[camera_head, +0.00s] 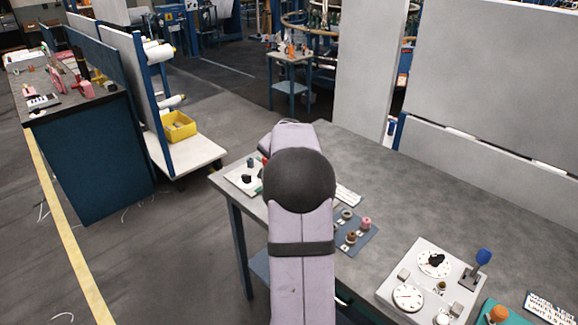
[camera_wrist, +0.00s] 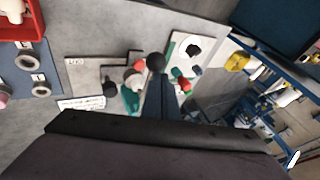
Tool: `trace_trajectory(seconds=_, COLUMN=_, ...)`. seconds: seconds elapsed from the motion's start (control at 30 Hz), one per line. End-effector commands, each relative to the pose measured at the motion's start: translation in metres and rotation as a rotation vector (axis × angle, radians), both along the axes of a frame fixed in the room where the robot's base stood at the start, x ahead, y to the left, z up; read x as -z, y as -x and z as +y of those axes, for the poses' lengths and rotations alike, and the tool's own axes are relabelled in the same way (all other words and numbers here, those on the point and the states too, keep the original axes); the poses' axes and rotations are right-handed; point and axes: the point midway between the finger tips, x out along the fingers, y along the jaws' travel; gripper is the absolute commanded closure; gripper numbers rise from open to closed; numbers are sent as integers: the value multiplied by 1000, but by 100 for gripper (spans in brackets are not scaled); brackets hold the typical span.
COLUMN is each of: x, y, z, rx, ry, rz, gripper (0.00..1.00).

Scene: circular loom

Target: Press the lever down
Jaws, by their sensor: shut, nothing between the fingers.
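My gripper (camera_wrist: 159,78) is shut and empty in the wrist view, its narrow dark fingers pointing away over the table. A round black knob (camera_wrist: 156,60) shows right at the fingertips; I cannot tell whether they touch, and its stem is hidden. A second black knob (camera_wrist: 110,88) stands left of the fingers by a grey plate. In the head view my arm hides the gripper and the spot below it. A lever with a blue handle (camera_head: 483,257) stands upright on the right of the table, well away from my arm.
A white panel with a black dial (camera_wrist: 193,48) lies just beyond the fingers, with red and green buttons (camera_wrist: 180,80) near it. A blue-grey plate with rings (camera_head: 357,235) and a white dial panel (camera_head: 423,275) lie rightward. The table's back (camera_head: 430,190) is clear.

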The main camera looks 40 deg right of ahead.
Motion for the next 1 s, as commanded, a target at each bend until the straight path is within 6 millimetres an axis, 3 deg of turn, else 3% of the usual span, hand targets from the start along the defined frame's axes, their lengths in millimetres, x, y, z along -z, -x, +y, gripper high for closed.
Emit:
trace_trajectory(seconds=0.33, x=-8, y=0, z=0, rx=0, ry=1, rz=-1, gripper=100)
trace_trajectory(seconds=0.8, x=-56, y=0, z=0, rx=-1, ry=0, rz=-1, gripper=100)
trace_trajectory(seconds=1.0, x=-63, y=0, z=0, rx=-1, ry=0, rz=-1, gripper=100)
